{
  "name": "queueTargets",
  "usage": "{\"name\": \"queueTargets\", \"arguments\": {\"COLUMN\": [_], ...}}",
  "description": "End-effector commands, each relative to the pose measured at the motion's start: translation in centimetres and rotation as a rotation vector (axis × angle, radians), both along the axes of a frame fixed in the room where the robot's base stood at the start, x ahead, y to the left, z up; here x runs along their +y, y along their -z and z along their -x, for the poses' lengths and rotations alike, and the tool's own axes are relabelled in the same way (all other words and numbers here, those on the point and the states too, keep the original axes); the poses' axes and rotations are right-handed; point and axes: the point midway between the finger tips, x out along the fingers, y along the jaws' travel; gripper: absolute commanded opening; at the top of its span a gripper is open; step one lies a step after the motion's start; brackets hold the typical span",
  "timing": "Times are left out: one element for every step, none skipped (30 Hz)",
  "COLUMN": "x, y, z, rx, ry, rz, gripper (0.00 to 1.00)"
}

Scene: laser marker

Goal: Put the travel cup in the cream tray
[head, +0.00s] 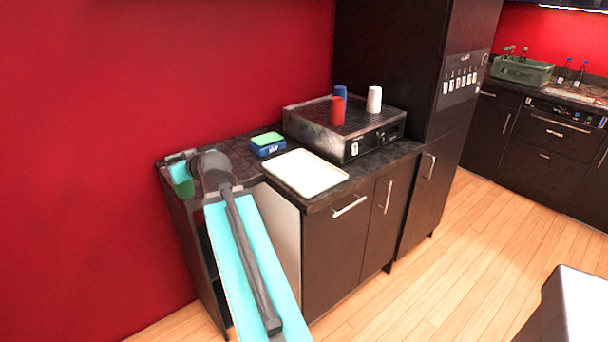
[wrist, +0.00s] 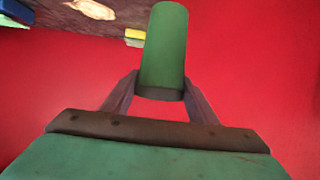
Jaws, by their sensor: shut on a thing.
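A green travel cup (wrist: 165,50) fills the upper middle of the wrist view, between the two fingers of my gripper (wrist: 160,88). The gripper is shut on it. In the head view the green cup (head: 184,189) shows small at the left end of the counter, partly hidden by my gripper (head: 181,176). I cannot tell there whether it touches the counter. The cream tray (head: 318,186) lies flat and empty on the counter, to the right of my gripper and apart from it.
A blue and green box (head: 268,146) stands behind the tray's left end. A metal machine (head: 330,140) behind the tray carries a red cup (head: 337,111), a blue cup (head: 340,91) and a white cup (head: 374,99). A red wall rises behind the counter.

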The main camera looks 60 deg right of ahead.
Motion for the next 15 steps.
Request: {"name": "queueTargets", "arguments": {"x": [-1.4,-2.0,-2.9,-3.5,-4.2,-5.0,-5.6,-6.2,-7.0,-7.6,-8.2,-8.9,-9.5,-10.0,-10.8], "y": [0.2,0.2,0.2,0.3,0.3,0.3,0.3,0.3,0.4,0.4,0.4,0.4,0.4,0.4,0.4], "z": [0.9,1.3,2.0,2.4,2.9,3.6,4.1,4.6,5.3,5.8,6.3,7.0,7.6,8.2,8.9], "rx": [-0.002,-0.002,-0.001,-0.001,-0.001,-0.001,-0.001,-0.001,-0.001,-0.001,0.0,-0.001,-0.002,-0.001,-0.002], "ry": [0.011,0.014,0.019,0.021,0.024,0.028,0.031,0.033,0.038,0.04,0.043,0.046,0.049,0.051,0.056], "rz": [0.0,0.0,-0.001,0.0,-0.001,0.0,-0.001,-0.001,0.0,-0.002,-0.001,-0.001,-0.001,0.0,0.0], "gripper": [0.44,0.44,0.44,0.44,0.44,0.44,0.44,0.44,0.44,0.44,0.44,0.44,0.44,0.44,0.44]}}
